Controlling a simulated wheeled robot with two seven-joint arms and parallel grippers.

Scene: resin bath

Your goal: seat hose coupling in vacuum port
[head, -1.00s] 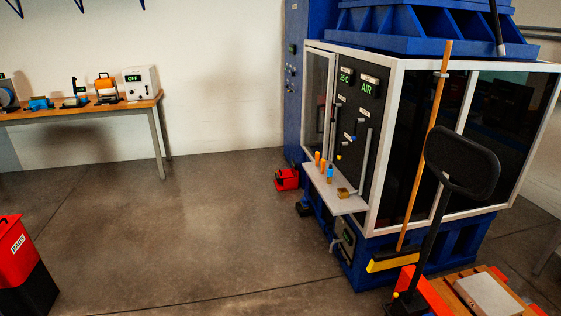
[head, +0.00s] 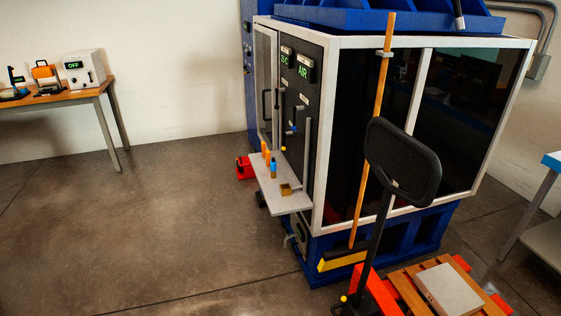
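The machine (head: 345,90) is a large cabinet with a white frame, dark windows and a blue base. Its dark front panel (head: 298,85) carries displays, one reading AIR, and small fittings. I cannot tell which fitting, if any, is the vacuum port. A grey shelf (head: 298,203) juts from the front with small orange, blue and brass-coloured items on it. I cannot make out a hose coupling at this size. Neither of my grippers is in view.
A pallet jack (head: 385,215) with a black handle and a wooden pallet (head: 408,288) stand at the lower right. A wooden-handled tool (head: 378,130) leans on the cabinet. A red object (head: 244,168) sits on the floor by the shelf. The floor (head: 150,230) at left is open.

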